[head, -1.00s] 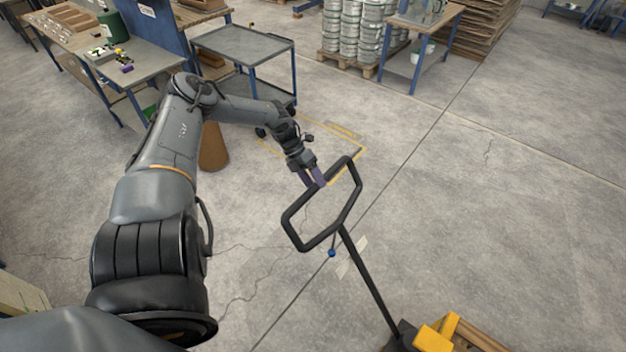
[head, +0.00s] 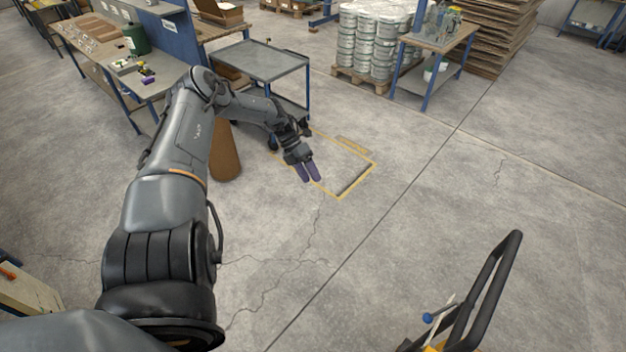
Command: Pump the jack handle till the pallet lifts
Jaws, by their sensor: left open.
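The jack handle (head: 493,287), a black loop, stands at the bottom right, tilted, with a small blue knob (head: 428,318) beside it. Its lower part and most of the yellow jack body (head: 436,347) are cut off by the bottom edge. My right gripper is not in view.
A grey cart (head: 262,62) and a brown cylinder (head: 225,155) stand behind my left arm. A workbench (head: 135,75) is at the upper left. Stacked cans (head: 372,45) and a small table (head: 437,42) stand at the back. The floor between gripper and handle is clear.

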